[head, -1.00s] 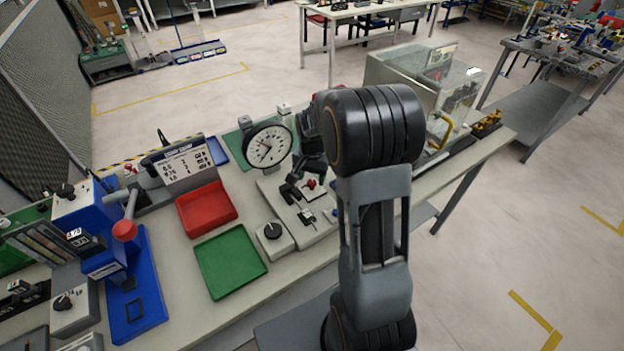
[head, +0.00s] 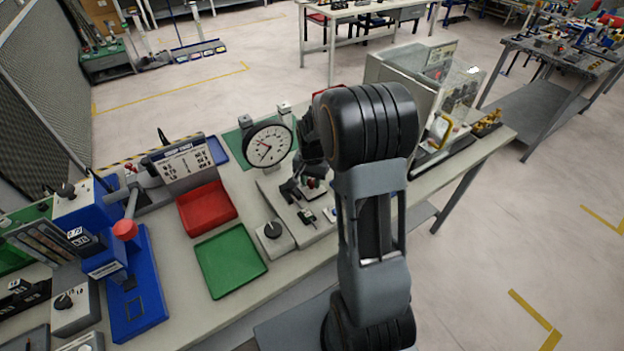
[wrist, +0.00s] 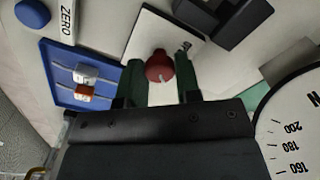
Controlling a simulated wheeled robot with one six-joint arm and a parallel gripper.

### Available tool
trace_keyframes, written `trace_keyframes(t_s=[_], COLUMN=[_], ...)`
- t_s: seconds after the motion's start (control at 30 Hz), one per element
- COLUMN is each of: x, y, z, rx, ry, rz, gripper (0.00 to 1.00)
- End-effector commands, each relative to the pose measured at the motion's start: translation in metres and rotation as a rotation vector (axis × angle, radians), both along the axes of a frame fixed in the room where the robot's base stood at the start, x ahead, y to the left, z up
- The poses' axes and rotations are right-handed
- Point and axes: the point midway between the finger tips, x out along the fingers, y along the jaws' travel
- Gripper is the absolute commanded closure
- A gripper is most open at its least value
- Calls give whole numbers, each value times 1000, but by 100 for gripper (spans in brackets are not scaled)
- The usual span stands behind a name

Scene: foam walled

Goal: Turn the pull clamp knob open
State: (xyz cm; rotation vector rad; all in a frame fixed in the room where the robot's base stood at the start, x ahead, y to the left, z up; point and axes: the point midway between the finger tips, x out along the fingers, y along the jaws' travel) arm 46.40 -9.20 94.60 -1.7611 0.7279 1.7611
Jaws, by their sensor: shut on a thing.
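The red pull clamp knob (wrist: 159,66) sits on a white plate (wrist: 143,34) in the wrist view. My gripper (wrist: 159,82) has one green-faced finger on each side of the knob and is shut on it. The fingers cover the sides of the knob, and its top with a pale mark shows. In the head view, my gripper (head: 300,188) is down at the grey fixture behind my arm, and the red knob (head: 312,183) shows only in part beside its dark fingers.
A round dial gauge (head: 267,145) stands close to the left of my gripper. A grey box with a black knob (head: 272,231), a green tray (head: 230,262) and a red tray (head: 206,207) lie further left. A clear-walled enclosure (head: 430,85) stands to the right.

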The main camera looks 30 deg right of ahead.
Motion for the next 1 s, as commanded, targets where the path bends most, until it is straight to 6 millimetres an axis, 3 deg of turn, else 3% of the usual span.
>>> trace_keyframes(t_s=[0.1,0.47,1.0], x=[0,0,1], y=[0,0,0], z=[0,0,0], rx=[0,0,-1], ry=[0,-1,-2], rz=[0,82,560], gripper=[93,93,93])
